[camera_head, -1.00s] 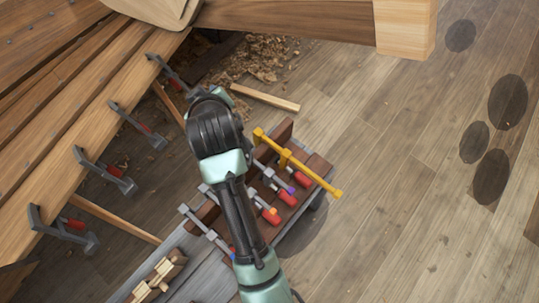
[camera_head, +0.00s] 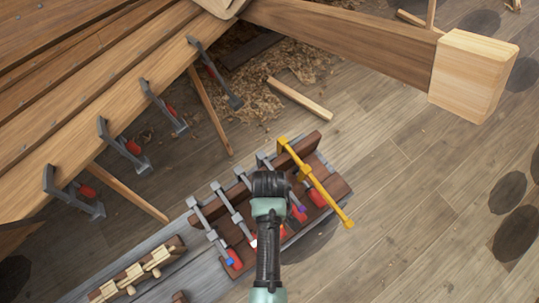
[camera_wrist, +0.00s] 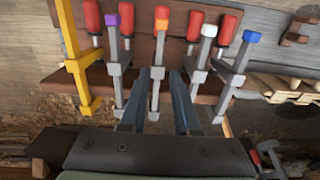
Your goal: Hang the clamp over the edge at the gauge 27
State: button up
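Several bar clamps with red handles stand in a dark wooden rack (camera_head: 334,190). In the wrist view their ends are purple (camera_wrist: 112,20), orange (camera_wrist: 161,25), white (camera_wrist: 209,31) and blue (camera_wrist: 252,37). A yellow clamp (camera_head: 322,188) is at the rack's right end. My gripper (camera_wrist: 158,74) is open, its fingers either side of the orange-ended clamp's bar in the wrist view; I cannot tell if they touch it. In the head view my arm hides part of the rack. The hull plank edge (camera_head: 84,124) is at left. I cannot make out a 27 mark.
Several grey clamps, one here (camera_head: 122,146), hang along the hull edge. Wooden props (camera_head: 210,112) slant below it. A wooden block piece (camera_head: 136,272) lies on the grey bench left of the rack. A thick beam (camera_head: 345,38) crosses at the top.

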notch_tip(320, 180, down, 12)
jog(key=b, duration=0.8)
jog(key=shift+w+r+b, duration=0.1)
jog(key=shift+r+b, duration=0.15)
jog(key=shift+b, duration=0.15)
jog(key=shift+c, duration=0.4)
jog(key=shift+w+a, duration=0.6)
jog(key=shift+w, duration=0.2)
jog(key=shift+s+d, duration=0.3)
jog(key=shift+s, duration=0.15)
jog(key=shift+o, duration=1.2)
